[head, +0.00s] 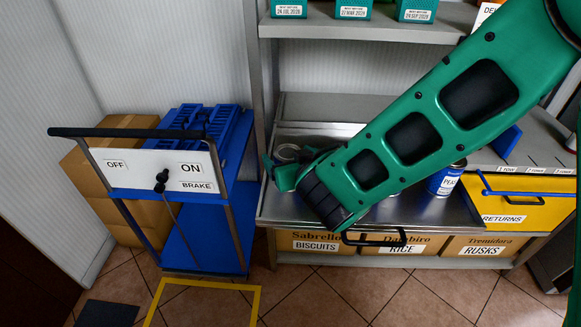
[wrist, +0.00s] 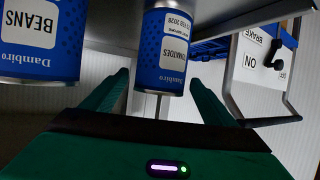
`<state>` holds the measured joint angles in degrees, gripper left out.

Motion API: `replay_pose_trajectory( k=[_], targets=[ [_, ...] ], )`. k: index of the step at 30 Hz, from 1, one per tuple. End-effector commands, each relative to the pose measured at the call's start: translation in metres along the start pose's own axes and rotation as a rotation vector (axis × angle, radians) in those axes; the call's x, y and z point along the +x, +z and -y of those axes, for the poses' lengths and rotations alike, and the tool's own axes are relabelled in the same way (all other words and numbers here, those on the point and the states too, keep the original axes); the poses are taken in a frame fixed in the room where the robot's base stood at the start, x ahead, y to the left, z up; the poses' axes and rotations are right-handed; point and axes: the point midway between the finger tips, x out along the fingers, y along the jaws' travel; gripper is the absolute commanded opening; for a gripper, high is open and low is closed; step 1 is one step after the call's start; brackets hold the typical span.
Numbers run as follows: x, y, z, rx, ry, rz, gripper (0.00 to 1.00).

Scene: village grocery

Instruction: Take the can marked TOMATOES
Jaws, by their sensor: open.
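The can marked TOMATOES (wrist: 172,55) is blue with white labels and appears upside down in the wrist view, at the top middle. My gripper (wrist: 158,88) is open, with one finger to each side of that can's near end; I see no clear contact. In the head view my gripper (head: 284,172) is over the left part of the metal shelf tray (head: 272,208). A round grey can top (head: 288,152) shows beside it, but its label is hidden and I cannot tell which can it is. My arm hides much of the tray.
A blue BEANS can (wrist: 40,42) stands beside the TOMATOES can. Another blue can (head: 444,180), partly labelled PEA, stands farther right on the tray. A blue trolley with a brake panel (head: 160,170) is at left. Boxes marked BISCUITS (head: 316,243), RICE and RUSKS sit below.

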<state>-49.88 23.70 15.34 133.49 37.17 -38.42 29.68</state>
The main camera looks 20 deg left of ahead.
Motion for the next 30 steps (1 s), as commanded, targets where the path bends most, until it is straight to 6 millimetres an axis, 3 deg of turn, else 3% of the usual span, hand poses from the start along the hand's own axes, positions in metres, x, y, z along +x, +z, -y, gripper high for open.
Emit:
replay_pose_trajectory(
  k=[10, 20, 23, 28, 30],
  targets=[
    [0.043, 0.000, -0.002, 0.001, 0.000, 0.000, 0.80],
    [0.050, 0.001, -0.002, 0.000, -0.001, 0.001, 0.80],
    [0.050, 0.001, -0.002, 0.000, -0.001, 0.001, 0.61],
    [0.050, 0.001, -0.002, 0.000, 0.000, 0.001, 0.20],
    [0.050, -0.001, -0.002, 0.000, 0.000, -0.002, 0.20]
  ],
)
